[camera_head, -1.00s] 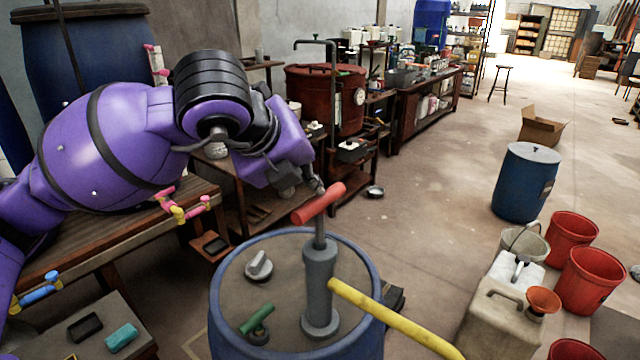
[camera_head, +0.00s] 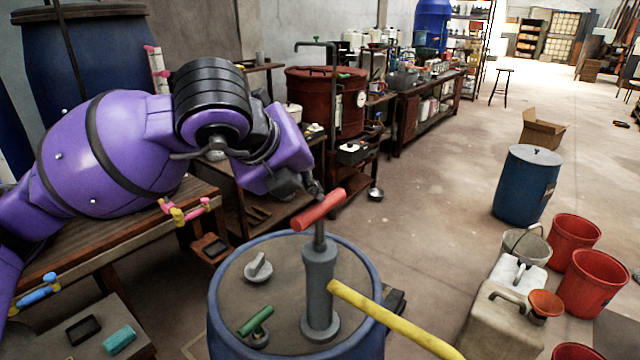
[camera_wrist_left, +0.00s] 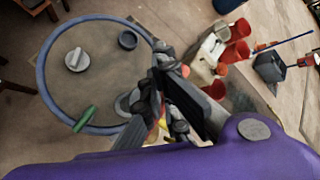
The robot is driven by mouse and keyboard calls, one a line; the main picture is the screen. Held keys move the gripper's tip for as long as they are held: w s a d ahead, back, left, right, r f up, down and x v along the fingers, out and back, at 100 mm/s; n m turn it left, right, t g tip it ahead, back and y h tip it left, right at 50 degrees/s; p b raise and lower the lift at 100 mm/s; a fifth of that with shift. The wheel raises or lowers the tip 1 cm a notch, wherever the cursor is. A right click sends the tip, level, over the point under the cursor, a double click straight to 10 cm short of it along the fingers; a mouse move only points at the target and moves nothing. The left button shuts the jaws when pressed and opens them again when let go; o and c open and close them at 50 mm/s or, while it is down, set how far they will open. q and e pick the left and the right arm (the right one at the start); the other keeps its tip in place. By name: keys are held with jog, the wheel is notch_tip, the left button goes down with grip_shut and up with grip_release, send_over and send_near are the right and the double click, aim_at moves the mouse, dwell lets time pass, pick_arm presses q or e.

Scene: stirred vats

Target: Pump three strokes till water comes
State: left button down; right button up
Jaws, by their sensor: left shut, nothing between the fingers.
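The grey hand pump (camera_head: 319,285) stands upright on the lid of the blue drum (camera_head: 222,320). Its red crossbar handle (camera_head: 320,209) sits on a short length of rod just above the pump body. A yellow hose (camera_head: 390,318) runs from the pump's side to the lower right; its far end is out of view. My left gripper (camera_head: 315,190) is shut and empty at the back of the red handle, close to it or touching; I cannot tell which. Its dark fingers also show in the left wrist view (camera_wrist_left: 170,75), covering much of the pump. My right gripper is not in view. No water shows.
A grey cap (camera_head: 258,268) and a green-handled fitting (camera_head: 256,322) are on the drum lid. To the right stand a beige canister (camera_head: 490,325), red buckets (camera_head: 573,238) and a smaller blue drum (camera_head: 525,185). A wooden bench (camera_head: 100,245) lies under my left arm.

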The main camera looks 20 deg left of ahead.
pick_arm(q)
jog(key=shift+f+b, duration=1.45)
jog(key=shift+f, duration=0.85)
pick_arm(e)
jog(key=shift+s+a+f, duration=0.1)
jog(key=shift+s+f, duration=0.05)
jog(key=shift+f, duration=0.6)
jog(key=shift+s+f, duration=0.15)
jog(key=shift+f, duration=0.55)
pick_arm(q)
jog(key=shift+r, duration=0.1)
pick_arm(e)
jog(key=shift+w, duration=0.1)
pick_arm(q)
notch_tip(320, 180, up, 7)
jog(key=p, duration=0.3)
jog(key=shift+p, duration=0.3)
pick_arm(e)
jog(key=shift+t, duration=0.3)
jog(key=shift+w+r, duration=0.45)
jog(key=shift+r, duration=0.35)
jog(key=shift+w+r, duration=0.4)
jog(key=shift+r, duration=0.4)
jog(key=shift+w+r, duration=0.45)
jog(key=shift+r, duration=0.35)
